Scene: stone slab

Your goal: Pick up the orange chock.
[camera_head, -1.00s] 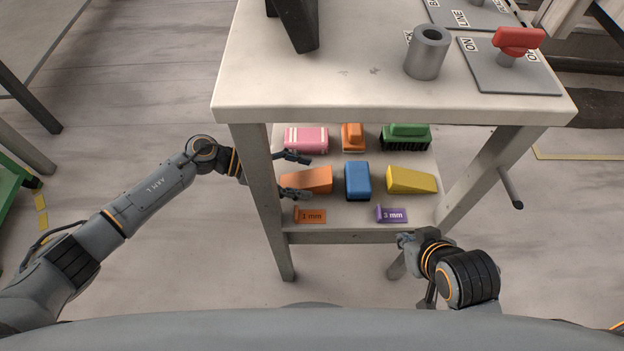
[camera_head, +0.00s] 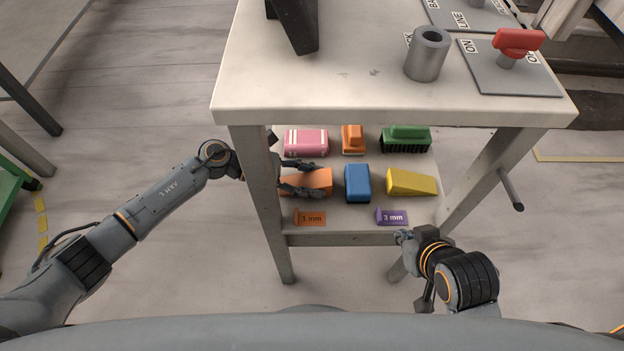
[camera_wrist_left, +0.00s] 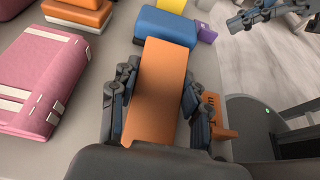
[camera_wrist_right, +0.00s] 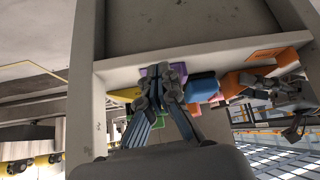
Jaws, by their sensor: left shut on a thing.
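The orange chock (camera_head: 318,180) is a wedge-like block on the lower shelf, at its left side. In the left wrist view the orange chock (camera_wrist_left: 158,88) lies between the fingers of my left gripper (camera_wrist_left: 155,105), one finger along each side. My left gripper (camera_head: 302,178) is shut on it. The chock still appears at shelf level; whether it touches the shelf I cannot tell. My right gripper (camera_head: 404,240) is outside the front right of the shelf, away from the chock. In the right wrist view its fingers (camera_wrist_right: 165,85) are close together, but their opening is unclear.
On the shelf (camera_head: 350,215) stand a blue block (camera_head: 357,182), a yellow wedge (camera_head: 411,181), a pink block (camera_head: 306,141), an orange brush-like block (camera_head: 352,139) and a green brush (camera_head: 405,138). Orange (camera_head: 311,218) and purple (camera_head: 391,217) tags sit at the front. The tabletop (camera_head: 340,85) overhangs.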

